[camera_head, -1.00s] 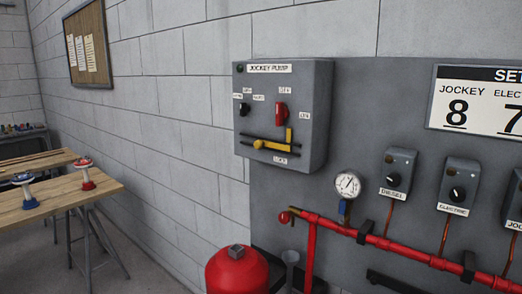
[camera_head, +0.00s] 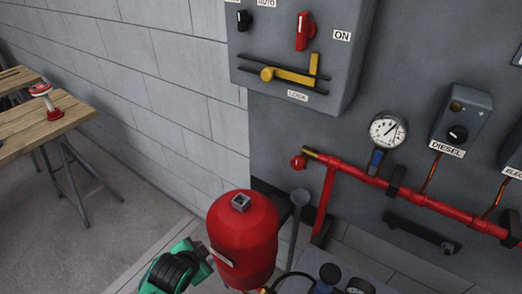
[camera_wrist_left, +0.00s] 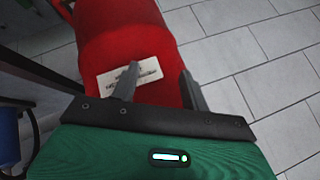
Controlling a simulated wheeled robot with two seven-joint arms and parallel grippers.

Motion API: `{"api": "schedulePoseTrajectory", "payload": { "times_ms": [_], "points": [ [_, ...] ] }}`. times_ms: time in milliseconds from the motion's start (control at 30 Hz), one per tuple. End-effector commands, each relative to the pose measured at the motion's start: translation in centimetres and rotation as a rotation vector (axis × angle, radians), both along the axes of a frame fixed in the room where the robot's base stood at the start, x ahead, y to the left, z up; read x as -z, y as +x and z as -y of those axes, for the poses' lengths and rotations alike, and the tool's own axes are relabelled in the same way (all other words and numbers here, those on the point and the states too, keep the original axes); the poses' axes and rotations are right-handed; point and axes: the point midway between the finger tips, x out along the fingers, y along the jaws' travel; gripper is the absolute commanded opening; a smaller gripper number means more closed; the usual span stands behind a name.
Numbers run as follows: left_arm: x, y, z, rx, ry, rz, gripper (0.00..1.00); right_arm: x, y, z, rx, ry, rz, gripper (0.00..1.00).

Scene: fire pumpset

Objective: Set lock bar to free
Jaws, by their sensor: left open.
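The yellow lock bar (camera_head: 292,76) is on the lower front of the grey jockey pump box (camera_head: 348,80) in the head view. It lies along dark rails, with a round knob at its left end and an upright arm at its right end. A label reading LOCK (camera_head: 298,96) is below it. A red selector handle (camera_head: 304,30) is above the bar, close to the top of the upright arm. My left gripper (camera_wrist_left: 158,85) is open and empty. In the head view it is at the bottom, well below the box and beside the red tank.
The red tank (camera_head: 243,235) stands below the box and fills much of the left wrist view. A red pipe (camera_head: 350,176) with a pressure gauge (camera_head: 388,130) runs along the panel at right. A wooden table (camera_head: 38,128) is at far left. The wall left of the box is clear.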

Motion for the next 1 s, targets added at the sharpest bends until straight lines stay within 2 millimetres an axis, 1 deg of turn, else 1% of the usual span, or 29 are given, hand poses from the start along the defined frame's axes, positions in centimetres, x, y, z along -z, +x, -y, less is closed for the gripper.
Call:
{"api": "schedulePoseTrajectory", "payload": {
  "times_ms": [33, 67, 100, 167, 233, 300, 400, 567, 600, 800, 1000],
  "points": [
    [-3.4, -0.3, 0.4, 0.032, 0.010, 0.037, 0.46, -0.4, 0.1, 0.1, 0.000, -0.001, 0.001, 0.36],
    [-5.1, -0.5, 0.7, 0.050, 0.018, 0.054, 0.46, -0.6, 0.1, 0.1, 0.000, -0.001, 0.002, 0.36],
    [-7.2, -0.8, 1.0, 0.076, 0.030, 0.080, 0.46, -0.7, 0.2, 0.1, -0.001, -0.001, 0.003, 0.36],
    [-10.5, -1.2, 1.4, 0.122, 0.052, 0.124, 0.46, -0.9, 0.4, 0.1, -0.001, -0.001, 0.006, 0.36],
    [-15.0, -1.5, 2.2, 0.206, 0.103, 0.205, 0.46, -1.2, 0.8, 0.1, -0.001, -0.001, 0.010, 0.36],
    [-18.5, -1.3, 3.1, 0.306, 0.176, 0.296, 0.46, -1.3, 1.2, 0.1, -0.001, 0.000, 0.015, 0.36],
    [-21.9, -0.5, 4.3, 0.430, 0.283, 0.411, 0.46, -1.3, 1.2, 0.0, -0.001, 0.001, 0.017, 0.36],
    [-26.7, 1.2, 6.1, 0.621, 0.492, 0.600, 0.46, -1.3, 1.2, -0.2, 0.000, 0.004, 0.017, 0.36],
    [-27.9, 1.6, 6.6, 0.669, 0.553, 0.650, 0.46, -1.3, 1.2, -0.3, 0.000, 0.005, 0.016, 0.36],
    [-33.7, 2.8, 8.4, 0.884, 0.896, 0.884, 0.46, -1.3, 1.1, -0.8, 0.001, 0.009, 0.016, 0.36],
    [-38.7, 3.3, 9.4, 1.047, 1.279, 1.076, 0.46, -1.3, 1.0, -0.8, 0.000, 0.009, 0.013, 0.36]
  ]
}}
